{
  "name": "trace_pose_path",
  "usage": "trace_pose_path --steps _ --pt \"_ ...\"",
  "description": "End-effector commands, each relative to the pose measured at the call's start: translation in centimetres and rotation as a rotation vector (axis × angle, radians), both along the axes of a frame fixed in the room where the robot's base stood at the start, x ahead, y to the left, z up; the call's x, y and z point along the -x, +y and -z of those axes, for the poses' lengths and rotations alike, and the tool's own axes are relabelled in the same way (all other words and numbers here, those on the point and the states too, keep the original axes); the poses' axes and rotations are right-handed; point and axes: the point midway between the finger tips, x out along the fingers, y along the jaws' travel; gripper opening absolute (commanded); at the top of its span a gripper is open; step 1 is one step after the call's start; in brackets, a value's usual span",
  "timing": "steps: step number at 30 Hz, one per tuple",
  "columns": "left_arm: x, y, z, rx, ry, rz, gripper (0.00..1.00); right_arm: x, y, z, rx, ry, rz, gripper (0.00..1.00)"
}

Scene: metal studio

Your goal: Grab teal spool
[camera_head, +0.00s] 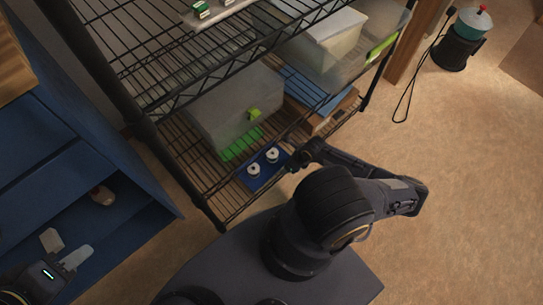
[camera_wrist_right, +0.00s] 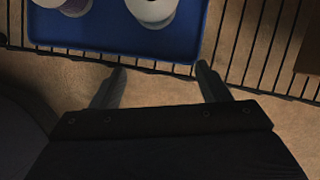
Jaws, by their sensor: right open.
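A blue tray (camera_head: 253,182) on the lower wire shelf holds two white-ended spools. The left spool (camera_head: 253,169) and right spool (camera_head: 272,155) stand upright. In the right wrist view, the blue tray (camera_wrist_right: 110,43) shows one spool with purple thread (camera_wrist_right: 72,5) and another with a pale end (camera_wrist_right: 152,10). Green-and-white spool-like items (camera_head: 201,10) sit on the upper shelf; I cannot tell which thing is the teal spool. My right gripper (camera_wrist_right: 161,72) is open and empty, its fingertips at the tray's near edge. My left gripper (camera_head: 63,249) is open at lower left, away from the shelf.
The black wire shelf (camera_head: 168,130) stands in front, with a grey bin (camera_head: 225,105) behind the tray and a cardboard box (camera_head: 318,118) to its right. A blue cabinet (camera_head: 90,160) is at left.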

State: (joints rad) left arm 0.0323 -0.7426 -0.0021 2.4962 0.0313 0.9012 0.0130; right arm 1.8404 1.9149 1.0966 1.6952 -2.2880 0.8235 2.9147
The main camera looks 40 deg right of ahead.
Motion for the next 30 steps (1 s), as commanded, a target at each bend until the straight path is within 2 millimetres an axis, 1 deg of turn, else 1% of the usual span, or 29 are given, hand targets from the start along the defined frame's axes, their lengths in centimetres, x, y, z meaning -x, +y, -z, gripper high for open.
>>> trace_pose_path --steps 1,3,11,15,19,20,21,29,30 --pt "0.0 0.0 0.5 0.0 0.0 0.0 0.36 -0.9 0.4 0.3 0.0 -0.002 -0.003 0.69" --pt "0.0 0.0 0.7 0.0 0.0 0.0 0.36 -1.8 0.7 0.2 0.0 -0.001 -0.003 0.69" --pt "0.0 0.0 1.3 0.0 0.0 0.0 0.36 -3.8 1.4 0.2 -0.001 0.0 -0.004 0.69" --pt "0.0 0.0 2.1 0.0 0.0 0.0 0.36 -6.1 2.3 0.3 0.0 -0.002 -0.006 0.69" --pt "0.0 0.0 2.8 0.0 0.0 0.0 0.36 -7.8 3.0 0.3 0.0 0.0 -0.004 0.69" --pt "0.0 0.0 3.4 0.0 0.0 0.0 0.36 -7.7 2.9 1.0 0.0 0.002 -0.003 0.69" --pt "0.0 0.0 3.6 0.0 0.0 0.0 0.36 -7.8 2.9 1.2 0.001 0.002 -0.002 0.69" --pt "0.0 0.0 3.5 0.0 0.0 0.0 0.36 -7.9 2.9 1.1 0.001 0.002 -0.003 0.69" --pt "0.0 0.0 3.5 0.0 0.0 0.0 0.36 -7.8 2.9 1.1 0.001 0.002 -0.003 0.68"
